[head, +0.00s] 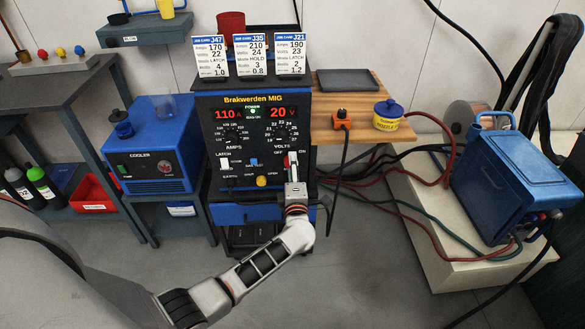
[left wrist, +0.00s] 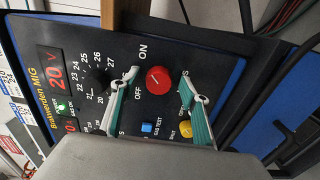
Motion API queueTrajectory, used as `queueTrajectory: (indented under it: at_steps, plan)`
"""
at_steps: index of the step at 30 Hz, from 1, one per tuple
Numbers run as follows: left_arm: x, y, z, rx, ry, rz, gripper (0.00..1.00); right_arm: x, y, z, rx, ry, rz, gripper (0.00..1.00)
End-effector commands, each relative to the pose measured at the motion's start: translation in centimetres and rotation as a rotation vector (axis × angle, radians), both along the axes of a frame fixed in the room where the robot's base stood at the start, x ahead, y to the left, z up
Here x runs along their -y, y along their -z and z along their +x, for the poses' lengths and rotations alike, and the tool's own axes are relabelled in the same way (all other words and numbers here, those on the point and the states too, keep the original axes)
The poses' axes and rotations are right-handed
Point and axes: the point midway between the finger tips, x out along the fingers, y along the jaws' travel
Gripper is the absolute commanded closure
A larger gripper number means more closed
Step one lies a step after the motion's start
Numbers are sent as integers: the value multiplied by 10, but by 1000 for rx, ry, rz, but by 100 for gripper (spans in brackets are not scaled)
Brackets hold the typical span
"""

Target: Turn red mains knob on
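The red mains knob (left wrist: 158,79) is a round knob on the black welder panel, with OFF and ON printed beside it. Which label it points to I cannot tell. My left gripper (left wrist: 161,84) is open, one green-and-white finger on each side of the knob, with visible gaps; how deep the fingertips reach is unclear. In the head view my left gripper (head: 290,168) is at the lower right of the Brakwerden MIG welder (head: 205,118) and mostly hides the knob. The green power lamp and the red 110 A and 20 V displays are lit. My right gripper is not in view.
A yellow button (left wrist: 185,130) and a blue gas test switch (left wrist: 147,127) sit near the fingers. Three job cards (head: 250,55) stand on the welder. A blue cooler (head: 150,150) is at left, a wooden shelf (head: 345,100) at right. Cables hang right of the welder.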

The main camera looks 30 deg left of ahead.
Motion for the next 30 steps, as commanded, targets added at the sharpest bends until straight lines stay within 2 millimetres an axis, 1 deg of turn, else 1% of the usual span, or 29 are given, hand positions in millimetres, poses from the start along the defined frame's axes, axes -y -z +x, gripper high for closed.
queueTrajectory:
  at_steps: [7, 11, 14, 24, 30]
  plan:
    - [0, 0, 0, 1, -1, -1, 55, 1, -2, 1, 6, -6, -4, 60]
    - [4, 1, -7, 1, 0, -3, 55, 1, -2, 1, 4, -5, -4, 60]
    - [12, 1, -20, -1, 0, -3, 55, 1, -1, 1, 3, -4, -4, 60]
    - [47, 1, -77, -2, -1, -3, 55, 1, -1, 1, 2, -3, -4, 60]
    - [59, 0, -97, 0, 0, -1, 55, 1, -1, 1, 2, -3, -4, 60]
